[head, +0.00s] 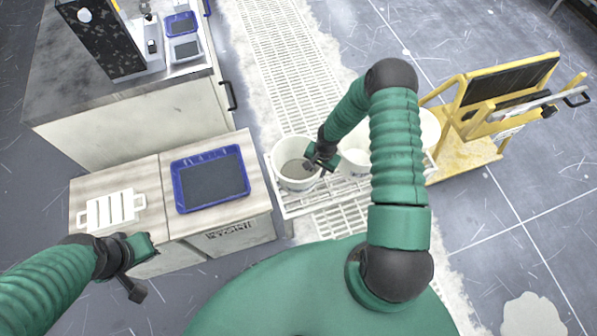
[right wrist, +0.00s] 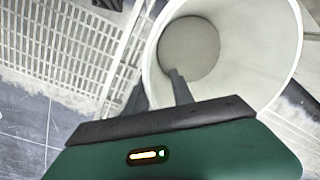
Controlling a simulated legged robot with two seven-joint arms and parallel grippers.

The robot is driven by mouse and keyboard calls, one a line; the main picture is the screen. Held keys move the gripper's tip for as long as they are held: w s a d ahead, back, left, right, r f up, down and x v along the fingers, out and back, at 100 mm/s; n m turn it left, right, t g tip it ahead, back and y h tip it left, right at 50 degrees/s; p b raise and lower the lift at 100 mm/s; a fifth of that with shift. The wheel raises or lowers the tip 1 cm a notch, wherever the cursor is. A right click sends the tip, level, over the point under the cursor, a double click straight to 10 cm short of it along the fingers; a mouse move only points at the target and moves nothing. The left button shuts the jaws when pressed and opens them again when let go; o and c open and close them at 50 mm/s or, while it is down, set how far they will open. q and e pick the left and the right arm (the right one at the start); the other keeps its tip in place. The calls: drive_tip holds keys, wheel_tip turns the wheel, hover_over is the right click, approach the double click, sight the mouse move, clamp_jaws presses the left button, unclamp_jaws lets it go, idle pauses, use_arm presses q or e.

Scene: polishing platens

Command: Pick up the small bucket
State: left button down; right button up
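A small white bucket (head: 283,149) with a grey bottom stands on the white slatted rack, left of other white buckets. My right gripper (head: 319,163) is at its right rim. In the right wrist view, the bucket (right wrist: 262,45) fills the upper right, and my right gripper (right wrist: 157,85) has its fingers apart. One finger is over the inside of the bucket, the other just outside the wall, so the rim lies between them. I cannot see contact with the wall. My left gripper (head: 136,268) is far off at the lower left, holding nothing that I can see.
More white buckets (head: 353,160) stand to the right, partly behind my right arm. A low cabinet with a blue tray (head: 212,151) and a white slatted piece (head: 113,209) is on the left. A yellow cart (head: 466,155) stands at the right.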

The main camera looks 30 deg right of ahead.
drive_tip(key=f, duration=0.2)
drive_tip(key=f+b, duration=0.1)
drive_tip(key=f, duration=0.1)
drive_tip(key=shift+s+a+f, duration=0.15)
drive_tip(key=shift+a+f, duration=0.05)
drive_tip(key=shift+f, duration=0.1)
drive_tip(key=shift+d, duration=0.15)
drive_tip(key=shift+c, duration=1.3)
clamp_jaws()
